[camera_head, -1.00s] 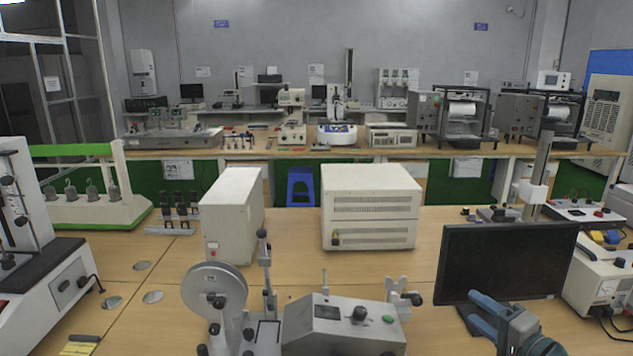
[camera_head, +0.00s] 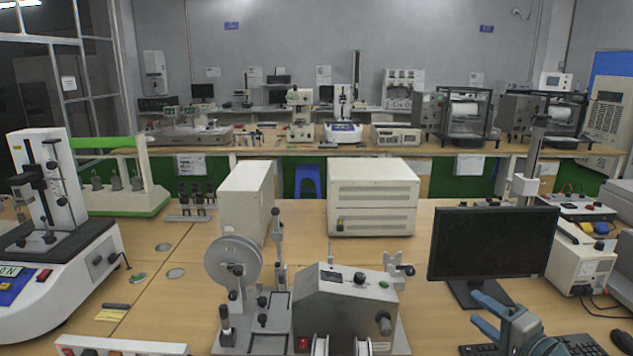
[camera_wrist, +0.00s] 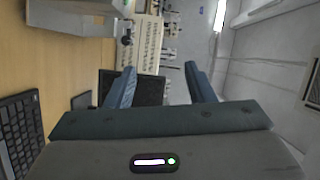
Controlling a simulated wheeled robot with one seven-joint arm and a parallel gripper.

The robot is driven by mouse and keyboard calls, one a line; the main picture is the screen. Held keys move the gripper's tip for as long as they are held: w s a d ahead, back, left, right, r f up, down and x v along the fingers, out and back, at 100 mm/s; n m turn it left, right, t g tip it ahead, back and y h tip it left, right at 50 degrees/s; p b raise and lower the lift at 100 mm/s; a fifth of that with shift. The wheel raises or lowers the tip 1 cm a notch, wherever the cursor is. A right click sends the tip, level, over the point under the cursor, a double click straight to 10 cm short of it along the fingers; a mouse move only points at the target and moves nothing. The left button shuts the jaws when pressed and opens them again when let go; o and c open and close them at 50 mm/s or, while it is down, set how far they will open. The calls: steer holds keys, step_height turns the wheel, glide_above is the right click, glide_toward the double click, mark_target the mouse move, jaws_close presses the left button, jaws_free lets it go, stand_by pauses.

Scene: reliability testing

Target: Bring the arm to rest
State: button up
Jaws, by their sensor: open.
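My gripper (camera_head: 477,308) is at the lower right of the head view, in front of the black monitor (camera_head: 492,242) and above the table (camera_head: 180,320). Its two blue fingers are apart with nothing between them. In the wrist view, my gripper (camera_wrist: 160,70) also shows open and empty, and the dark monitor (camera_wrist: 148,90) appears behind its fingers. The arm behind the gripper is mostly out of the head view.
A keyboard (camera_head: 575,345) lies below the gripper, and it also shows in the wrist view (camera_wrist: 20,130). A cream power unit (camera_head: 582,257) stands right of the monitor. A grey wheel tester (camera_head: 345,297) stands left of it.

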steer(key=s+a+f+n+g+h, duration=0.1)
steer(key=s+a+f+n+g, duration=0.2)
steer(key=a+f+g, duration=0.65)
steer(key=s+a+f+n+g, duration=0.2)
steer(key=a+f+n+g, duration=0.3)
steer(key=f, duration=0.7)
steer(key=s+a+r+n+t+h, duration=0.1)
steer(key=s+a+r+n+h, duration=0.15)
steer(key=s+r, duration=0.55)
steer(key=s+a+r+n+t+h, duration=0.1)
steer(key=s+r+h, duration=0.25)
steer(key=r, duration=0.85)
steer(key=shift+m+g+y, duration=0.25)
steer(key=shift+g+y, duration=0.05)
steer(key=shift+g, duration=0.05)
steer(key=b+x, duration=0.4)
steer(key=x, duration=0.1)
steer(key=shift+s+d+f, duration=0.1)
steer(key=shift+s+d, duration=0.1)
steer(key=shift+s, duration=0.2)
